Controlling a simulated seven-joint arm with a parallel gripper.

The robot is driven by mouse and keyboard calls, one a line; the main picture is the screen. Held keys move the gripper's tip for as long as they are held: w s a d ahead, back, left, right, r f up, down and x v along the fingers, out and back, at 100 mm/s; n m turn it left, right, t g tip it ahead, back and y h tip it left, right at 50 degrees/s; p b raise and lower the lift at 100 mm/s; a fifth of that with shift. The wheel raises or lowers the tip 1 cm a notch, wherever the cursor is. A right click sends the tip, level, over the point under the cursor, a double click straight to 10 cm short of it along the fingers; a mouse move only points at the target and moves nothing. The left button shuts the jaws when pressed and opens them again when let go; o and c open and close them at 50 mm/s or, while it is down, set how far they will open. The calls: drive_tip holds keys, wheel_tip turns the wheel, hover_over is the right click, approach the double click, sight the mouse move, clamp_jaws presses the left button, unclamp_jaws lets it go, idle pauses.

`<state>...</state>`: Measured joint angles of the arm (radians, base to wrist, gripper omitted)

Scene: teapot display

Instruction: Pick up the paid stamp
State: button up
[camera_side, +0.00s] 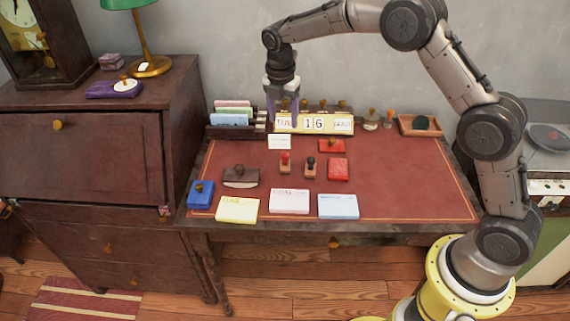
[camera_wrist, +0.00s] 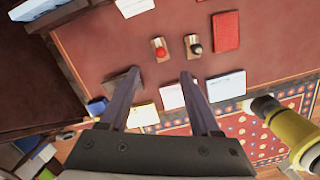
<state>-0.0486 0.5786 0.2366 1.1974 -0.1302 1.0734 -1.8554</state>
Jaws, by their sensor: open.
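Two small stamps with wooden bases stand side by side on the red desk top, one with a red knob (camera_side: 285,161) and one with a black knob (camera_side: 310,166). No lettering is legible, so I cannot tell which is the paid stamp. In the wrist view, the red-knobbed stamp (camera_wrist: 160,49) and the black-knobbed stamp (camera_wrist: 193,46) lie just beyond my fingertips. My gripper (camera_side: 283,121) hangs above the back of the desk, pointing down, apart from both stamps. In the wrist view my gripper (camera_wrist: 160,75) has its fingers spread with nothing between them.
A red pad (camera_side: 338,169) lies right of the stamps. A brown rocker blotter (camera_side: 240,176) lies left. Yellow (camera_side: 238,210), pink (camera_side: 289,201) and blue (camera_side: 338,206) paper stacks line the front. A date display (camera_side: 314,124) stands behind. The desk's right side (camera_side: 410,185) is clear.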

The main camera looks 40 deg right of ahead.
sight(285, 153)
drive_tip(key=f, duration=0.9)
drive_tip(key=d+f, duration=0.1)
drive_tip(key=f, duration=0.4)
drive_tip(key=shift+w+f, duration=0.25)
drive_tip(key=shift+f, duration=0.1)
clamp_jaws()
